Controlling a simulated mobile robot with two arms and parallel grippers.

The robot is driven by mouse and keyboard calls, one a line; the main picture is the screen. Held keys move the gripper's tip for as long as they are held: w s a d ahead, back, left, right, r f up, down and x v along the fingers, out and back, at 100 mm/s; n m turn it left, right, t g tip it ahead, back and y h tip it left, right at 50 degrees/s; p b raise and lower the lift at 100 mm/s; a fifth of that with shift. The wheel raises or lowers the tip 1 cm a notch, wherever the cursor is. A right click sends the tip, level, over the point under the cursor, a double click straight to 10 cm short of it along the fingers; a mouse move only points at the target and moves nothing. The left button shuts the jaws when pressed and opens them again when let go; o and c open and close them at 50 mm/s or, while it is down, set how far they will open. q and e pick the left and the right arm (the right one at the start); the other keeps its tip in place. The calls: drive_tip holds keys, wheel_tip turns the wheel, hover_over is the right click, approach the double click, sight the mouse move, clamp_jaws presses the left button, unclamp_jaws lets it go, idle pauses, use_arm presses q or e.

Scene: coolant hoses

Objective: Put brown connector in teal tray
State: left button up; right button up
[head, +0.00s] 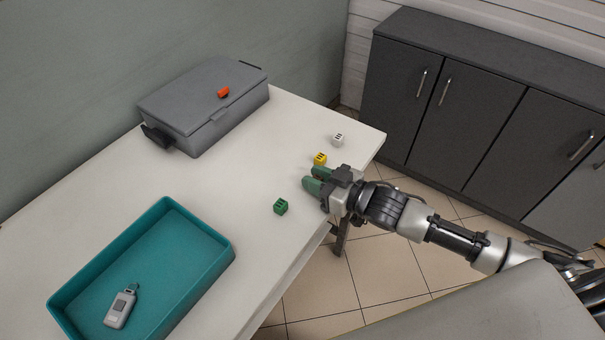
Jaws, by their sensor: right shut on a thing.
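The teal tray (218,257) lies on the white table at the lower left, with a grey device inside it. My right gripper (314,179) is low over or at the table's right edge, its green fingers pointing left. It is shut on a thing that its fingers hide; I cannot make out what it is. I see no brown connector anywhere in the open. My left gripper is not in view.
A yellow connector (320,158) is close behind the right fingers, a white one (338,139) farther back, a green one (281,206) nearer the tray. A grey case (205,105) with an orange connector (223,92) on its lid stands at the back. The table middle is clear.

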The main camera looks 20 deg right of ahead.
drive_tip(key=x, duration=0.3)
drive_tip(key=shift+r, duration=0.15)
drive_tip(key=shift+w+a+f+p, duration=0.25)
drive_tip(key=shift+f+p, duration=0.15)
drive_tip(key=shift+f, duration=0.05)
drive_tip(key=shift+s, duration=0.1)
drive_tip(key=shift+f, duration=0.25)
drive_tip(key=o, duration=0.9)
